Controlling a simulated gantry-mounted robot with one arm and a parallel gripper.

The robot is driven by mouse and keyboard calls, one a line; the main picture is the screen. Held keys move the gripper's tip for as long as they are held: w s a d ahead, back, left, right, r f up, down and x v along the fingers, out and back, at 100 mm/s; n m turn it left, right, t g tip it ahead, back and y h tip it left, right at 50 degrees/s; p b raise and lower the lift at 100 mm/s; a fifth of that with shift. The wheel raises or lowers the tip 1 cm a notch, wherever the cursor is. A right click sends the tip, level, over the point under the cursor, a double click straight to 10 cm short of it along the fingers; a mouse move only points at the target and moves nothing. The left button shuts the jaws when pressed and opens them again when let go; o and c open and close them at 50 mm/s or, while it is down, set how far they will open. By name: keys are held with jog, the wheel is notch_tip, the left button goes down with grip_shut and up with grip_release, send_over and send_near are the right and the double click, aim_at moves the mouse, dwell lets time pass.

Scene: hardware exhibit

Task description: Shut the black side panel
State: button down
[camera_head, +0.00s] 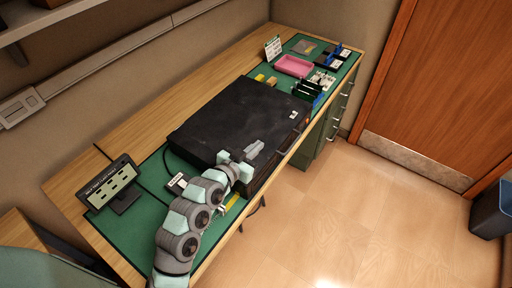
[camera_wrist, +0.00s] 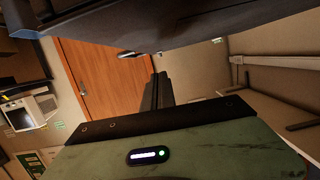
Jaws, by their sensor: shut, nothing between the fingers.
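The black side panel (camera_head: 235,115) is a wide, dark, scuffed sheet on top of the computer case (camera_head: 272,168), which lies flat on the green mat. I cannot tell from here whether the panel sits flush or is slightly raised. My gripper (camera_head: 251,152) is at the case's near edge, close to the panel's lower right corner. Its fingers are shut and empty; contact with the panel is unclear. In the wrist view my gripper (camera_wrist: 160,90) shows as dark fingers pointing away, and a dark slab, likely the panel or case, fills the top.
A pink tray (camera_head: 294,66), small parts and a sign card (camera_head: 273,48) stand at the mat's far end. A small display stand (camera_head: 112,184) is at the near left. A wooden door (camera_head: 440,90) and open floor lie to the right.

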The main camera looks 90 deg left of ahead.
jog(key=v, duration=0.9)
jog(key=shift+s+d+r+p, duration=0.1)
jog(key=shift+s+p, duration=0.05)
jog(key=shift+p, duration=0.2)
